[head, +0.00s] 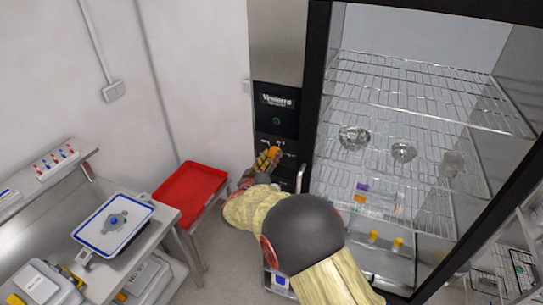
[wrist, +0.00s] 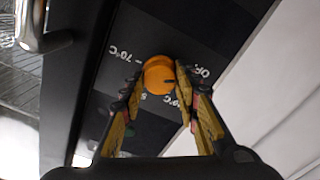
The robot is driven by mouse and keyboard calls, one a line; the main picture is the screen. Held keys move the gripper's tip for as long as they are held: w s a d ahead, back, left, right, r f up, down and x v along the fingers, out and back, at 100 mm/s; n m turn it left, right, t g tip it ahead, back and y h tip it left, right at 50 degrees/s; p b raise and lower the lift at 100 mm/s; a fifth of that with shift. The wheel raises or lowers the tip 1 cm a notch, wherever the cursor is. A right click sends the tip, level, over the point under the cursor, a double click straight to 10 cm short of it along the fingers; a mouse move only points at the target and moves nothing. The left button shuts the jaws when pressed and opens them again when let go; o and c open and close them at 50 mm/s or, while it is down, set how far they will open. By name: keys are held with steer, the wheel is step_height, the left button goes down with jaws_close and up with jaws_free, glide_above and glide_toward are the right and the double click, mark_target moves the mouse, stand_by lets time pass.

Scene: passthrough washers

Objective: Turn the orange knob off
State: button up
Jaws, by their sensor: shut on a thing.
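The orange knob (wrist: 158,75) sits on a black control panel (wrist: 192,33) with white temperature marks and an "OF" label beside it. A dark pointer line on the knob points toward the label side. My gripper (wrist: 157,85) has one finger on each side of the knob and is shut on it. In the head view the knob (head: 274,152) shows just beyond my gripper (head: 266,160), low on the panel of the washer. The fingertips partly cover the knob's sides.
A glass-fronted cabinet with wire racks (head: 420,90) and glassware stands right of the panel. Its metal handle (wrist: 30,25) is close to my gripper. A red tray (head: 190,194) and a steel bench with a scale (head: 113,222) stand at the left.

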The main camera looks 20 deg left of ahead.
stand_by(0.5)
steer(key=o, duration=1.1)
steer(key=shift+o, duration=0.2)
steer(key=shift+w, duration=0.1)
steer(key=s, duration=1.2)
steer(key=shift+a, duration=0.45)
steer(key=shift+f, duration=0.1)
